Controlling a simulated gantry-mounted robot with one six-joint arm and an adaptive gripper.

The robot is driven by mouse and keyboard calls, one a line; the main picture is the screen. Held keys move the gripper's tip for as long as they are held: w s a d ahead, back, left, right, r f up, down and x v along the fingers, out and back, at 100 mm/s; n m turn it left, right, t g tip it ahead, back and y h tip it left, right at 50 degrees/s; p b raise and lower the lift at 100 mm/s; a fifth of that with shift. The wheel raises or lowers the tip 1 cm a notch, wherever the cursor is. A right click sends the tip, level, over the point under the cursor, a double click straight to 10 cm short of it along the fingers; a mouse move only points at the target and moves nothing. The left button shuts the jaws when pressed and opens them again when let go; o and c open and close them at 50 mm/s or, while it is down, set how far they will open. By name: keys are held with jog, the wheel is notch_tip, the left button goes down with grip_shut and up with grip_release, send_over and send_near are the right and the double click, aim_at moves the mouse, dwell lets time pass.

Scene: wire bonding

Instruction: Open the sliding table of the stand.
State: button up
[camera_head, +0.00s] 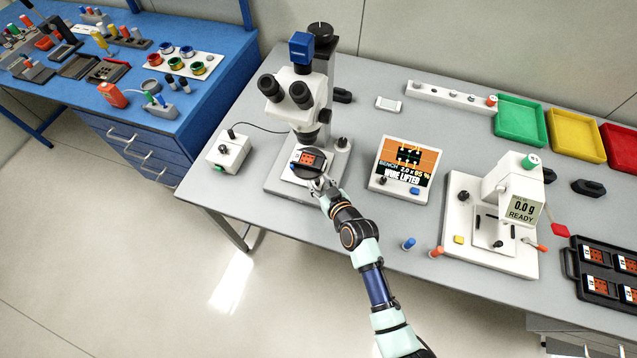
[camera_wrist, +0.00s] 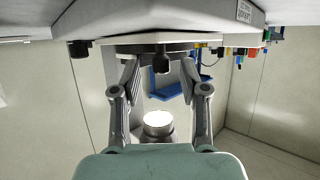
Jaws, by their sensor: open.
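The white test stand (camera_head: 490,248), with a display reading 0.0 g READY, stands on the right of the bench. A flat light plate with dark parts (camera_head: 487,228) lies on its base; I cannot tell whether this is the sliding table. My gripper (camera_head: 318,183) is far left of it, at the front of the microscope's round black stage (camera_head: 296,168). In the wrist view my gripper (camera_wrist: 159,68) is open, its fingers apart on either side of a small dark knob (camera_wrist: 162,62). I cannot tell whether either finger touches it.
The microscope (camera_head: 300,100) stands over the stage, with a board showing on it. A screen (camera_head: 405,165) reads WIRE LIFTED. A black tray (camera_head: 600,270) lies at far right. Coloured bins (camera_head: 520,122) are behind.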

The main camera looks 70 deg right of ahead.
jog(key=shift+w+d+f, duration=0.15)
jog(key=shift+w+d, duration=0.1)
jog(key=shift+w, duration=0.1)
grip_shut()
